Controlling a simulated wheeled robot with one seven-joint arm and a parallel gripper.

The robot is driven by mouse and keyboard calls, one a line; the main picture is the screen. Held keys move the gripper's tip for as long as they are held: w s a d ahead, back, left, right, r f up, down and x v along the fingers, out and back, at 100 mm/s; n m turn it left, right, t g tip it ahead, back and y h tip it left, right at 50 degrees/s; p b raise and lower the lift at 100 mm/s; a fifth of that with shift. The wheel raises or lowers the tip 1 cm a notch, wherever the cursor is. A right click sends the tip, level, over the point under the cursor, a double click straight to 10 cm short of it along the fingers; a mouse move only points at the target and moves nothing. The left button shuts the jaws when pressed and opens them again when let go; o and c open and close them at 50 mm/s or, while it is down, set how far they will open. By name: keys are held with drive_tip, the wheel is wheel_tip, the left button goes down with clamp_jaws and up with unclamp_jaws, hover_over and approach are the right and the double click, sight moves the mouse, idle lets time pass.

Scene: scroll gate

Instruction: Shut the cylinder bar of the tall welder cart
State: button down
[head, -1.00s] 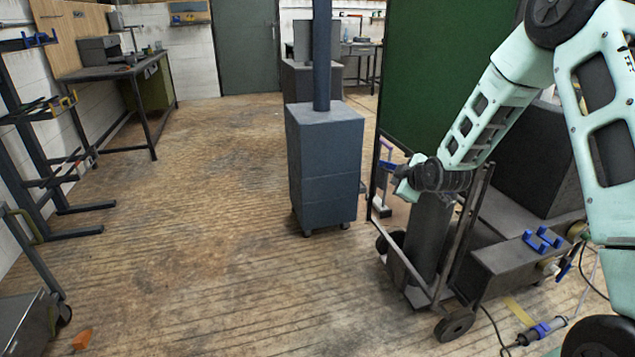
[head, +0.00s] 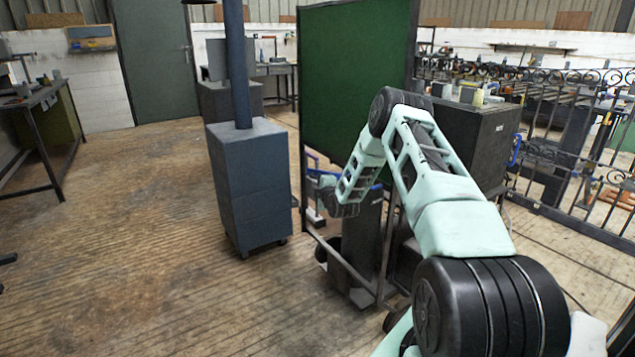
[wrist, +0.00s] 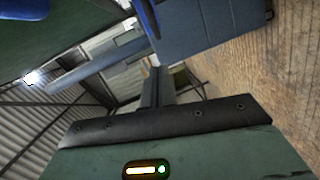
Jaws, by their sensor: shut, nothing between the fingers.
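The welder cart stands right of centre in the head view, largely behind my arm. Its tall dark cylinder (head: 364,232) is upright on the low front frame (head: 345,268). A blue piece (head: 376,187) shows beside my forearm near the cylinder's top; I cannot tell whether it is the cylinder bar or how far it is swung. My gripper (head: 325,186) is at the cart's left side near the cylinder's top. In the wrist view the fingers (wrist: 157,78) are together and empty. A blue edge (wrist: 148,18) shows beyond them at the top.
A blue-grey cabinet with a pipe (head: 250,185) stands left of the cart. A green screen (head: 350,85) is close behind it. A dark box (head: 475,135) and a scrolled metal gate (head: 560,150) are to the right. The floor (head: 120,240) on the left is clear.

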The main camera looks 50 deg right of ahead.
sight(316, 178)
drive_tip(key=shift+w+d+f, duration=0.2)
drive_tip(key=shift+w+d, duration=0.35)
drive_tip(key=shift+d, duration=0.2)
drive_tip(key=shift+w+d+f, duration=0.25)
drive_tip(key=shift+w+d, duration=0.35)
drive_tip(key=shift+d, duration=0.2)
drive_tip(key=shift+w+d+f, duration=0.2)
drive_tip(key=shift+w+d, duration=0.35)
drive_tip(key=shift+d, duration=0.2)
drive_tip(key=shift+w+d+f+m+h+b, duration=0.15)
drive_tip(key=shift+w+d+m+h+b, duration=0.3)
drive_tip(key=shift+b, duration=0.75)
drive_tip(key=w+d+m+g+h+b, duration=0.3)
drive_tip(key=w+d+h+b, duration=0.1)
drive_tip(key=d+b, duration=0.4)
drive_tip(key=shift+w+d+g+b, duration=0.15)
drive_tip(key=shift+d+g+b, duration=0.15)
drive_tip(key=shift+b, duration=0.7)
drive_tip(key=shift+r+m, duration=0.2)
drive_tip(key=shift+m, duration=0.05)
